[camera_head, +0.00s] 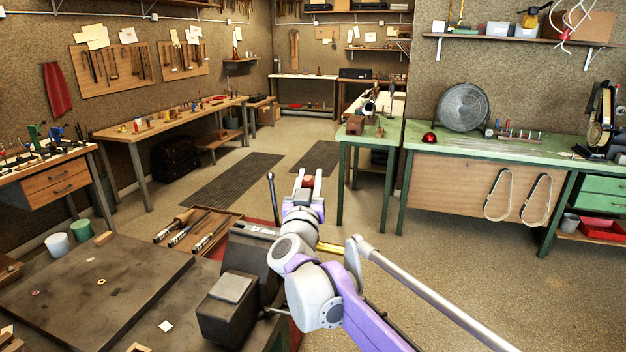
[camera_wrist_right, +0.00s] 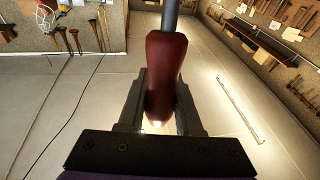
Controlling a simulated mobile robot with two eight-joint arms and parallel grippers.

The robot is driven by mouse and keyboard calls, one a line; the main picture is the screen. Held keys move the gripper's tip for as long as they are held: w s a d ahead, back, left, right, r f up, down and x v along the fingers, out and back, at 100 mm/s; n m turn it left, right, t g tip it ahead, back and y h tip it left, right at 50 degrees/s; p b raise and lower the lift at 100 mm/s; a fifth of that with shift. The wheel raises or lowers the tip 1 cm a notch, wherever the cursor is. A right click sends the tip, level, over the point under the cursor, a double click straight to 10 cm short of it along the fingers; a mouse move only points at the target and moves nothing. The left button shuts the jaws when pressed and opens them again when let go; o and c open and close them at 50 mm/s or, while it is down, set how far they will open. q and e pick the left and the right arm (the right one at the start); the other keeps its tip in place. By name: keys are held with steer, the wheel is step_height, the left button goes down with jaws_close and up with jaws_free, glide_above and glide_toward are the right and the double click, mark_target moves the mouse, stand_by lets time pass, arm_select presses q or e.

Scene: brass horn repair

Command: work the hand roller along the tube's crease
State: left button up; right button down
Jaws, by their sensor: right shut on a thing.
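My right gripper (camera_head: 309,182) is shut on the hand roller's dark red handle (camera_wrist_right: 166,75), which sits between its two fingers in the right wrist view. A grey metal shaft (camera_wrist_right: 170,16) runs from the handle out of the top of that view; the roller's far end is not visible. In the head view a bit of the red handle (camera_head: 308,181) shows between the fingers. A short brass tube section (camera_head: 332,248) shows beside my right arm, which hides the rest of it. The crease cannot be seen. My left gripper is not in view.
A dark vise-like block (camera_head: 228,305) stands on the near bench, with a wooden tray of tools (camera_head: 197,232) behind it. A dark bench mat (camera_head: 95,285) lies to the left. A green bench (camera_head: 480,150) stands at the right. Open floor (camera_head: 430,250) lies between.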

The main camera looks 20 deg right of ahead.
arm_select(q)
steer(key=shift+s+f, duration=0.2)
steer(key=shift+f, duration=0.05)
arm_select(e)
steer(key=shift+w+a+f, duration=0.15)
steer(key=shift+a, duration=0.05)
steer(key=shift+d, duration=0.1)
